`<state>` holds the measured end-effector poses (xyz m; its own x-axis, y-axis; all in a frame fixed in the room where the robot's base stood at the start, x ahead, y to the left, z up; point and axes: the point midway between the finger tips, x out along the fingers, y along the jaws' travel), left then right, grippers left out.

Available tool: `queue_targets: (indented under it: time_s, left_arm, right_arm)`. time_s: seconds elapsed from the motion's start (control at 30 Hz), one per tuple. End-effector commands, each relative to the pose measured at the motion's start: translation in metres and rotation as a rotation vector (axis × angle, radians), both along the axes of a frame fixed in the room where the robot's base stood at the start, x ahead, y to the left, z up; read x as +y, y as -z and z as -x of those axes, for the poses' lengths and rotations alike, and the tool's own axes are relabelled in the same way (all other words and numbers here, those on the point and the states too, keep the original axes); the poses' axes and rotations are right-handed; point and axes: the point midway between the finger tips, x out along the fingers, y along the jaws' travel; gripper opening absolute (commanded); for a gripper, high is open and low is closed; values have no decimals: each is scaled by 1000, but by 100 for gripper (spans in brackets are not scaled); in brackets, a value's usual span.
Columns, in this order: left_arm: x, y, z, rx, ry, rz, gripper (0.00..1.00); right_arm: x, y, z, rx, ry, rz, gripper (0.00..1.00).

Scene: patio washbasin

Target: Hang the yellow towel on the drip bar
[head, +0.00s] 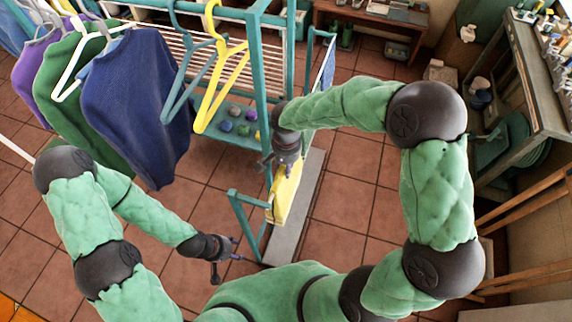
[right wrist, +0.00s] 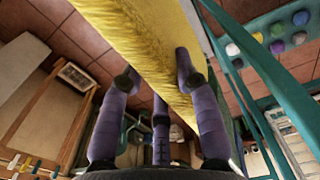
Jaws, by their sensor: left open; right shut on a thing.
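The yellow towel (head: 283,200) hangs from my right gripper (head: 284,160), beside a low teal bar frame (head: 240,222). In the right wrist view the towel (right wrist: 145,40) runs fuzzy and yellow between the purple fingers of my right gripper (right wrist: 157,85), which is shut on it. The towel's lower end is close to the low bar frame; I cannot tell whether they touch. Another teal bar (head: 320,32) sticks out higher on the rack, with a blue cloth on it. I cannot tell which is the drip bar. My left gripper (head: 232,250) is open and empty, left of the low frame.
A teal rack post (head: 263,60) stands left of my right arm. Blue and yellow hangers (head: 225,80) and several garments, including a navy sweater (head: 135,95), hang at the left. Small coloured balls (head: 240,128) lie on a low shelf. Tiled floor (head: 335,225) is clear on the right.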

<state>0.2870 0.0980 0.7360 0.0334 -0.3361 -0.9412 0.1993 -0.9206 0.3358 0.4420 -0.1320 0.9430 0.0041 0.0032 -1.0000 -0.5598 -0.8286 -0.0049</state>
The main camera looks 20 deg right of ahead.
Motion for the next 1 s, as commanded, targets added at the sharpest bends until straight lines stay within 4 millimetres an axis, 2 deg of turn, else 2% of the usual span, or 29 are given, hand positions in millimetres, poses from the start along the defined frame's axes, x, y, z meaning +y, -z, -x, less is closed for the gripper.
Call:
queue_targets:
  time_s: [0.4, 0.43, 0.5, 0.83, 1.0]
  left_arm:
    - [0, 3, 0, 0, 0, 0, 52]
    - [0, 3, 0, 0, 0, 0, 52]
    - [0, 3, 0, 0, 0, 0, 52]
    - [0, 2, 0, 0, 0, 0, 52]
    - [0, -5, 0, 0, 0, 0, 52]
  right_arm:
    - [0, 3, -1, -1, 0, 0, 0]
    - [0, 3, -1, -1, 0, 0, 40]
    - [0, 3, -1, -1, 0, 0, 59]
    - [0, 3, 0, 0, 0, 0, 59]
    - [0, -7, -1, -1, 0, 0, 59]
